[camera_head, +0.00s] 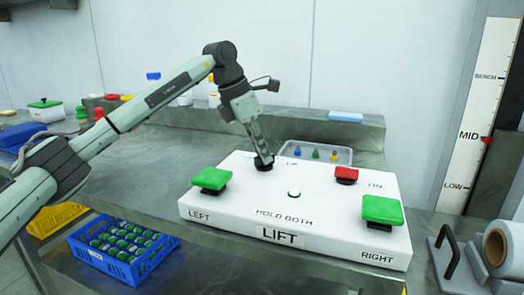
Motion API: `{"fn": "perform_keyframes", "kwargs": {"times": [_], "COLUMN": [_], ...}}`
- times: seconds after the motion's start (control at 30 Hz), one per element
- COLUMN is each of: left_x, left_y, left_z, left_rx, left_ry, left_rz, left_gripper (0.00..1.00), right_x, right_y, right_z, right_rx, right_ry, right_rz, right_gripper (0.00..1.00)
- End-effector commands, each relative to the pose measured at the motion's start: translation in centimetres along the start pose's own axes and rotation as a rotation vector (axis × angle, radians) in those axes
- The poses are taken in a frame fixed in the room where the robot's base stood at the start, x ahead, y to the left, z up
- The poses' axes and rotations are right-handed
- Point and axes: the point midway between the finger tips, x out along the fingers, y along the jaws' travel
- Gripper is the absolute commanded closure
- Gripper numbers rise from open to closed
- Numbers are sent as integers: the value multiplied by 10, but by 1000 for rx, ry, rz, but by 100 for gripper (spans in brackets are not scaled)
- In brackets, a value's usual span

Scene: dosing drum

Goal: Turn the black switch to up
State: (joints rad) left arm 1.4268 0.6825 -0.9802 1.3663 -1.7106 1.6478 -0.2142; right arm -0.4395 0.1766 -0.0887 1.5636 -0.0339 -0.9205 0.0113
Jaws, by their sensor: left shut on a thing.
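A white control box (225,222) stands on the grey bench in the camera_head view. The black switch (264,166) is at its back edge, beside a label partly reading UP. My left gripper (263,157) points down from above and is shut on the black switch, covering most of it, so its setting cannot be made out. The box also bears a green LEFT button (212,179), a green RIGHT button (382,210), a red button (346,174) near ON, and a small white round part (294,194) in the middle. My right gripper is not in view.
A tray with small coloured pieces (316,154) lies behind the box. A blue crate of green-topped items (122,250) is low at the left. A level scale (479,117) with a red pointer at MID is on the right. A roll (505,247) stands at the lower right.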

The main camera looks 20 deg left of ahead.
Motion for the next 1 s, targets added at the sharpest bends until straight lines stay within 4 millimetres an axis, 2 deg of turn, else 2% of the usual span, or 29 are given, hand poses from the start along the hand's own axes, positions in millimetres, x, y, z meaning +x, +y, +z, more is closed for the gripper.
{"fn": "perform_keyframes", "kwargs": {"times": [0.07,0.1,0.27,0.53,0.67,1.0], "left_x": [-1,-1,-1,-1,-10,-78], "left_y": [0,0,0,0,0,0], "left_z": [1,1,1,0,1,1], "left_rx": [2,2,1,0,0,0], "left_ry": [-4,-4,-3,-1,-3,-5], "left_rz": [2,2,2,1,2,4], "left_gripper": [100,86,67,67,67,67], "right_x": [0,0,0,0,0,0], "right_y": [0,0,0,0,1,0], "right_z": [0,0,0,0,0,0], "right_rx": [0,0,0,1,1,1], "right_ry": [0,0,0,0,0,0], "right_rz": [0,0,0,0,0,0], "right_gripper": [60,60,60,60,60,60]}}
